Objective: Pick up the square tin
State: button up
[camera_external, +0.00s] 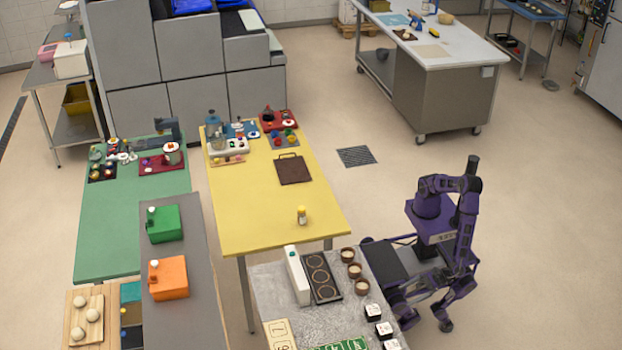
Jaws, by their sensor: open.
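No object can be clearly picked out as the square tin at this size. A flat, dark brown, roughly square piece (293,170) with a handle-like loop at its back edge lies on the yellow table (255,215); I cannot tell if it is a tin. My purple arm is folded over my base at the right, beyond the right side of the grey speckled counter (278,290). My gripper (459,267) appears to hang at the arm's lower end, open and apart from every table; its fingers are too small to make out.
The counter holds a white box (298,275), a black hob-like panel (321,277), brown bowls (354,270) and white-topped cubes (384,330). A green box (163,223) and an orange box (168,278) stand on the grey bench. Floor behind my base is clear, with a drain grate (356,156).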

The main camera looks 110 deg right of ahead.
aim_at(379, 308)
jog(key=x, duration=1.1)
jog(key=shift+w+d+f+b, duration=0.1)
jog(key=shift+w+f+b, duration=0.1)
jog(key=shift+w+b, duration=0.15)
jog(key=shift+f+x, duration=0.2)
jog(key=shift+x, duration=1.15)
jog(key=shift+f+x, duration=0.2)
jog(key=shift+x, duration=1.15)
jog(key=shift+s+d, duration=0.2)
jog(key=c, duration=1.5)
jog(key=shift+r, duration=0.15)
grip_shut()
